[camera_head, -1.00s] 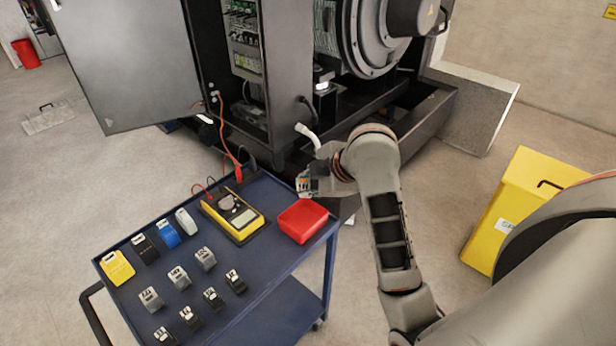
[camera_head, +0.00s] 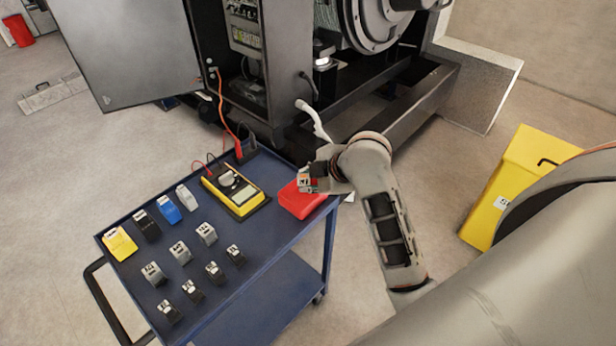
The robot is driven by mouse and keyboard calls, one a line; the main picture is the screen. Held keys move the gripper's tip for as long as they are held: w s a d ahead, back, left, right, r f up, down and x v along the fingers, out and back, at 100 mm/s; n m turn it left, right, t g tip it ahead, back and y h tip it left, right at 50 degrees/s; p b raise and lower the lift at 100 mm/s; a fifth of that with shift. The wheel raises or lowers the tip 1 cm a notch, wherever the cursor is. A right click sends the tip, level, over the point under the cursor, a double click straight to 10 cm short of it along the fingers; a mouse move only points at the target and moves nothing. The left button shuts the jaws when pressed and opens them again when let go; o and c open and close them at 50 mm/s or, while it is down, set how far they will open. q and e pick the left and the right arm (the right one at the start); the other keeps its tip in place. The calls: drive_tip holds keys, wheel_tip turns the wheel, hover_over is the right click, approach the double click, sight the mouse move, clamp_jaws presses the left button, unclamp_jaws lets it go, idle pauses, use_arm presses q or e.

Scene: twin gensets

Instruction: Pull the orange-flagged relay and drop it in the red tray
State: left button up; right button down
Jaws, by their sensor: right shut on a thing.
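My right gripper (camera_head: 314,180) is shut on a small relay (camera_head: 307,181) with a light top and an orange-red mark. It holds the relay over the right part of the red tray (camera_head: 295,204), at the right end of the blue cart. The gripper and relay cover part of the tray's inside. I cannot tell whether the relay touches the tray. My left gripper does not show.
The blue cart top (camera_head: 222,271) carries several relays and small blocks in rows and a yellow multimeter (camera_head: 235,190) with leads. The open cabinet (camera_head: 245,70) stands behind it. A yellow box (camera_head: 515,185) stands on the floor at right.

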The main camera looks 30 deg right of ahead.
drive_tip(key=c, duration=1.6)
unclamp_jaws()
drive_tip(key=shift+c, duration=0.2)
drive_tip(key=v, duration=1.2)
drive_tip(key=shift+s+f, duration=0.1)
drive_tip(key=s+d+f+m+h, duration=0.3)
drive_tip(key=s+f+m, duration=0.1)
drive_tip(key=s+f, duration=0.35)
drive_tip(key=s+d+f+m+h, duration=0.3)
drive_tip(key=s+f, duration=0.3)
drive_tip(key=f, duration=0.2)
drive_tip(key=a+f+m+t+y, duration=0.2)
drive_tip(key=a+f+y, duration=0.4)
drive_tip(key=a+f, duration=0.7)
wheel_tip(320, 180, down, 3)
drive_tip(key=shift+w+a+r+m, duration=0.1)
drive_tip(key=shift+w+a+m, duration=0.05)
drive_tip(key=shift+w+m, duration=0.45)
